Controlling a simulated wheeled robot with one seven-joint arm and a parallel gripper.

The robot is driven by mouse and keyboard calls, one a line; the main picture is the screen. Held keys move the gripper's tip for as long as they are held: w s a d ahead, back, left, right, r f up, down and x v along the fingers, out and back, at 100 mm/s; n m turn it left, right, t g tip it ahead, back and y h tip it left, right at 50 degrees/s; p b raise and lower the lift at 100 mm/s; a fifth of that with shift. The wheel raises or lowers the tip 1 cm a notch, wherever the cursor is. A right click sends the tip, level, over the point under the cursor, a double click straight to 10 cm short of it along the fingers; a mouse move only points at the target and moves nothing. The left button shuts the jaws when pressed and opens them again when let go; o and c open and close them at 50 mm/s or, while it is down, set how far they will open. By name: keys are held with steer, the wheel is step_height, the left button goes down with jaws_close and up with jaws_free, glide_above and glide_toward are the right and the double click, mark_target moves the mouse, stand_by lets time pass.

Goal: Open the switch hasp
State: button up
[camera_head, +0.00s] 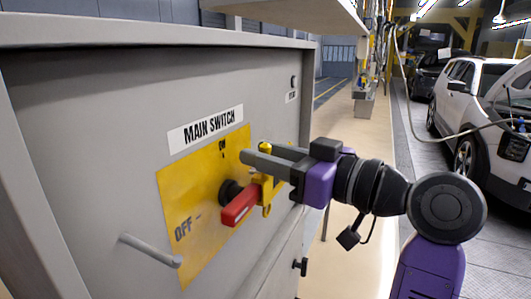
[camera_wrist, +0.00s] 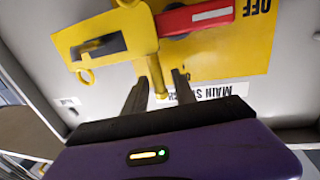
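The yellow switch hasp (camera_head: 268,190) sits by the red switch handle (camera_head: 240,205) on the yellow plate under the MAIN SWITCH label. In the wrist view the hasp (camera_wrist: 108,42) shows a dark slot, a small ring and a yellow pin-like end. The red handle (camera_wrist: 195,18) lies beside it, near the word OFF. My gripper (camera_head: 256,154) is at the upper part of the hasp. In the wrist view my gripper (camera_wrist: 160,82) has its fingers apart, with the yellow pin-like end between them. I cannot tell whether either finger touches it.
The grey cabinet (camera_head: 90,110) carries the switch, with a grey bar handle (camera_head: 150,250) sticking out at lower left. A black knob (camera_head: 300,267) is low on the right. A shelf (camera_head: 290,12) hangs above. A white car (camera_head: 460,95) stands at the far right.

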jaws_close()
stand_by(1.2)
